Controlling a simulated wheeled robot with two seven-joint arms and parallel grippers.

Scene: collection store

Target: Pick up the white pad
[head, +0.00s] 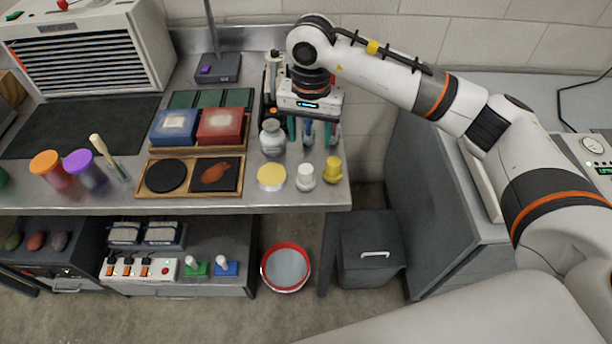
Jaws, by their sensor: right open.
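A small white knobbed piece (306,178), the only white pad-like thing on the bench top, stands near the bench's front right edge. It sits between a flat yellow disc (271,177) and a yellow knobbed piece (333,170). My right gripper (313,131) is above the back right of the bench, pointing down, with its fingers apart. It is behind the white piece in the picture and apart from it. A small blue-topped item (308,133) shows between the fingers; I cannot tell its depth. My left gripper is out of view.
A grey-white jar (272,138) stands left of the gripper. A wooden tray (190,190) with a black disc and a reddish shape lies further left, with blue and red boxes (220,126) behind. A red-rimmed bucket (285,267) stands on the floor below.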

